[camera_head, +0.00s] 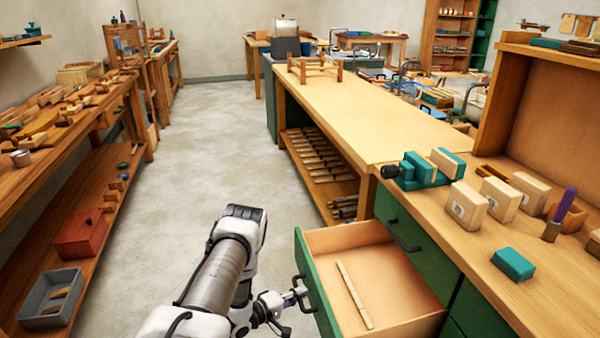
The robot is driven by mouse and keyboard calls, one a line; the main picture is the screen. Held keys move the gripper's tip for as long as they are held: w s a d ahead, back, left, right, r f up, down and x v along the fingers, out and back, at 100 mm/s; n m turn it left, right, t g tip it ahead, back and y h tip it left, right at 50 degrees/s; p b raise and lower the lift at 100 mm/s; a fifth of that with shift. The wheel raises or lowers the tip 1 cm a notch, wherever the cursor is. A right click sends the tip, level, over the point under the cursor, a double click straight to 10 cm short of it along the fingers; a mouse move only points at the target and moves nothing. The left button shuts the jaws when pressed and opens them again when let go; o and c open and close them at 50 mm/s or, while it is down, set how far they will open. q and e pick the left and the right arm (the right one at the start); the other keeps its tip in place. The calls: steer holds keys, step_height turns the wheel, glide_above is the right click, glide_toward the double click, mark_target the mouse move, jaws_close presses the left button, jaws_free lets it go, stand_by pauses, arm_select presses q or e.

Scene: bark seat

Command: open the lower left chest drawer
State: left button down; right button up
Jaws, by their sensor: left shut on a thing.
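The chest (418,247) has green fronts under a wooden worktop. Its lower left drawer (370,240) is pulled well out, with its pale wooden inside showing. A thin wooden stick (354,295) lies on the drawer's bottom. The drawer's green front (314,288) faces left and carries a dark handle (299,279). My left gripper (297,294) is shut on this handle, its arm coming up from the bottom edge. The fingertips are small and partly hidden against the handle. Above the open drawer, a closed green drawer front has a black handle (402,238). My right gripper is out of view.
The worktop (400,150) carries a teal vise (420,172), several wooden blocks (467,205), a teal block (514,264) and a purple-handled tool (562,208). A long bench (60,130) with a lower shelf lines the left. The grey floor (210,150) between is clear.

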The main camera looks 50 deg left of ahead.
arm_select(q)
steer(key=c, duration=1.2)
jaws_free()
steer(key=s, duration=0.4)
steer(key=s+r, duration=0.1)
steer(key=s, duration=0.3)
steer(key=s+r, duration=0.1)
steer(key=s, duration=0.2)
steer(key=shift+s, duration=0.4)
